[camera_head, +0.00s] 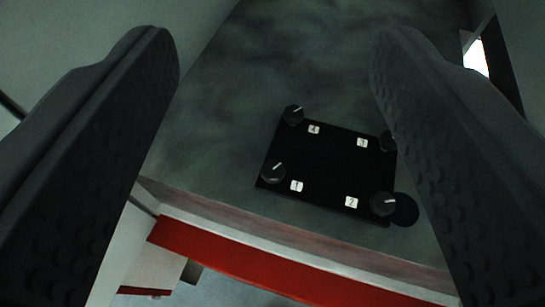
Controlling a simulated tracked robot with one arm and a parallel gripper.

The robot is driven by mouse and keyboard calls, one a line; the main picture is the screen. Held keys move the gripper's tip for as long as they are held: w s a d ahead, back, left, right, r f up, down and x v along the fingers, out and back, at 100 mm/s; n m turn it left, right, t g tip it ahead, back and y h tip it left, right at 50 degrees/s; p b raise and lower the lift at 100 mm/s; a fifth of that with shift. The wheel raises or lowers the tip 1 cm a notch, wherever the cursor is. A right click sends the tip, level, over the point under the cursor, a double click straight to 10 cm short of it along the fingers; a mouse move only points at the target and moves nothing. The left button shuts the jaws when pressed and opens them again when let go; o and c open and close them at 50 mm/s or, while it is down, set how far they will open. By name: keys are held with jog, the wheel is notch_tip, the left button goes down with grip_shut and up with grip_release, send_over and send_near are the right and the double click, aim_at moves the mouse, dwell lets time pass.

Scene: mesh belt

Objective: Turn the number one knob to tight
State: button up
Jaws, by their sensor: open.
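A black panel (325,170) with a dark knob near each corner lies on a grey-green mottled surface. The number one knob (272,172) is at the panel's near left corner, beside a white label that appears to read 1 (297,186). A light pointer line on it slants up to the right. My gripper (275,48) is open, its two dark studded fingers at the left and right of the view. The panel shows between them, and nothing is held. The knob appears apart from both fingers.
Other knobs are at the near right (383,204), far left (292,115) and far right (388,141), the last partly hidden by my right finger. A dark round shape (404,210) is beside the near right knob. A red band (270,262) runs below the surface's front edge.

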jog(key=n+g+p, duration=0.3)
jog(key=g+p, duration=1.2)
jog(key=p, duration=0.1)
send_over(273, 169)
notch_tip(273, 169, down, 16)
jog(key=shift+f+p, duration=0.95)
jog(key=shift+f, duration=5.6)
jog(key=c, duration=1)
